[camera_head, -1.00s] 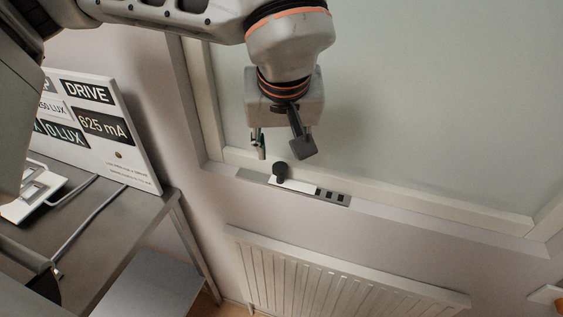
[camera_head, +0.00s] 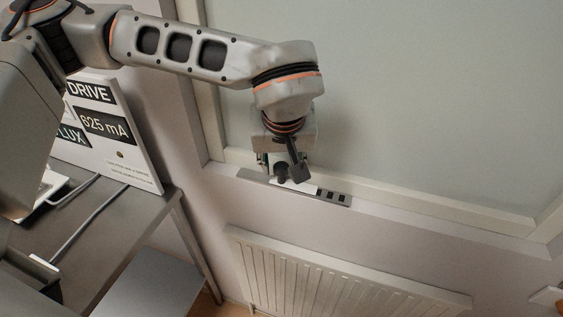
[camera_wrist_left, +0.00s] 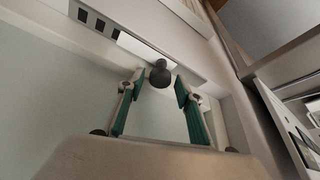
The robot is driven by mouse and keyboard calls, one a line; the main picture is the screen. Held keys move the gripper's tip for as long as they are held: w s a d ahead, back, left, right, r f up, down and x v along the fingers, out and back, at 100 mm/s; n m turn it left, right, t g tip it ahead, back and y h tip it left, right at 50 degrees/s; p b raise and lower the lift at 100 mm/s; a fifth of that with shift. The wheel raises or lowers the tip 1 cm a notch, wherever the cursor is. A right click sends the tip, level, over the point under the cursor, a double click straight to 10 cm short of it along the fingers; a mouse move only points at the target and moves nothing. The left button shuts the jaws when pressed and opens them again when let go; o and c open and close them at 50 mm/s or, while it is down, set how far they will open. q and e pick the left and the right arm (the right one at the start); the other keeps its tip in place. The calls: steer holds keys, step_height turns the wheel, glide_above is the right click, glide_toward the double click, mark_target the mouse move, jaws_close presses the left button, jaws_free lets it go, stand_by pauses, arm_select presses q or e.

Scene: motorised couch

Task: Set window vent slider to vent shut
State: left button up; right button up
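The window vent slider is a white plate (camera_head: 300,186) with a round black knob (camera_head: 281,169), set in a grey track (camera_head: 336,198) on the window's lower frame. Dark slots show in the track to the right of the plate in the head view. My left gripper (camera_head: 282,174) is open at the slider, with a finger on either side of the knob. In the left wrist view the knob (camera_wrist_left: 160,74) sits between the tips of the green-padded fingers, with gaps on both sides. My right gripper is not in view.
A white radiator (camera_head: 340,275) hangs on the wall below the window. A grey table (camera_head: 110,235) with a display board (camera_head: 115,135) and cables stands at the left. The window pane (camera_head: 430,100) spreads behind my arm.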

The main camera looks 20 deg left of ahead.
arm_select(q)
jaws_close()
glide_above(314, 192)
steer(key=shift+a+b, duration=0.15)
steer(key=shift+b, duration=0.2)
steer(key=shift+o, duration=0.3)
jaws_free()
steer(key=shift+d, duration=0.2)
steer(key=o, duration=0.3)
steer(key=shift+d, duration=0.1)
steer(key=shift+r, duration=0.1)
